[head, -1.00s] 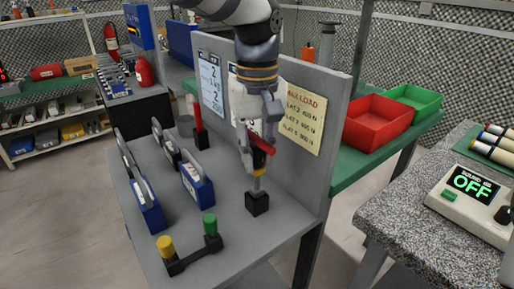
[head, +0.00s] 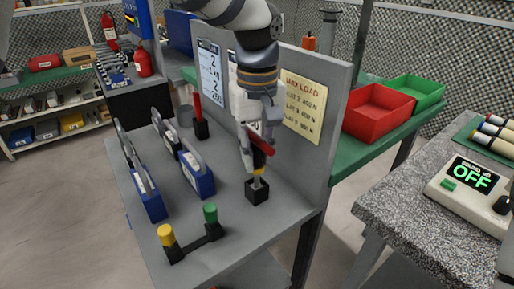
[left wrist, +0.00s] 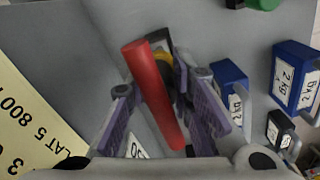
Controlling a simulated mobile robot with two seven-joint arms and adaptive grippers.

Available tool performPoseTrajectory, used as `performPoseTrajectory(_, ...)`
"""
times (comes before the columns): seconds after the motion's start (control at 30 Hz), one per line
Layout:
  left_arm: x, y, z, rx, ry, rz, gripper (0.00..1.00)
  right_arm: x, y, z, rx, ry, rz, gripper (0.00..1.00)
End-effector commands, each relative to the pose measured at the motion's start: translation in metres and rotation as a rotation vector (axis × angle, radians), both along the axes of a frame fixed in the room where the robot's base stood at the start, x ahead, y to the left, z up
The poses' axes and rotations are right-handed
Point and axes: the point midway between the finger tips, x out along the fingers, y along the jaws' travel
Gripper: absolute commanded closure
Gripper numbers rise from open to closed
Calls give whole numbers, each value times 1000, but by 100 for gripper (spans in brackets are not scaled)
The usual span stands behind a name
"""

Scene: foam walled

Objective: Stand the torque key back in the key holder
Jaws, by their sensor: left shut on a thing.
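The torque key (head: 263,148) has a red handle, a dark part, a yellow collar and a grey shaft. The key holder (head: 257,191) is a small black block on the grey bench. My left gripper (head: 256,155) is shut on the key above the holder. The key is nearly upright, its shaft meeting the holder's top; how deep it sits is hidden. In the left wrist view, the red handle (left wrist: 152,92) lies between the fingers (left wrist: 160,90), with the yellow collar beyond it. My right gripper is not in view.
A grey upright panel (head: 317,145) with notices stands close behind the key. Blue weights (head: 197,175) with handles are left of it. Another red-handled tool (head: 198,110) stands farther back in a black block.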

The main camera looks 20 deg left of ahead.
Motion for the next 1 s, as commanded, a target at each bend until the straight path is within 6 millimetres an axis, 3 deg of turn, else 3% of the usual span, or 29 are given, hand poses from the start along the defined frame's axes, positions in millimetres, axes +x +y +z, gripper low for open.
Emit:
performPoseTrajectory(0.77,0,0,-19,0,0,0,100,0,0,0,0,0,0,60)
performPoseTrajectory(0.8,0,0,-19,0,-1,0,77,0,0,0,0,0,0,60)
performPoseTrajectory(0.9,0,0,-19,0,-1,0,56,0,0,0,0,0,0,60)
performPoseTrajectory(1.0,0,0,-19,0,-1,0,56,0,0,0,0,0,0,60)
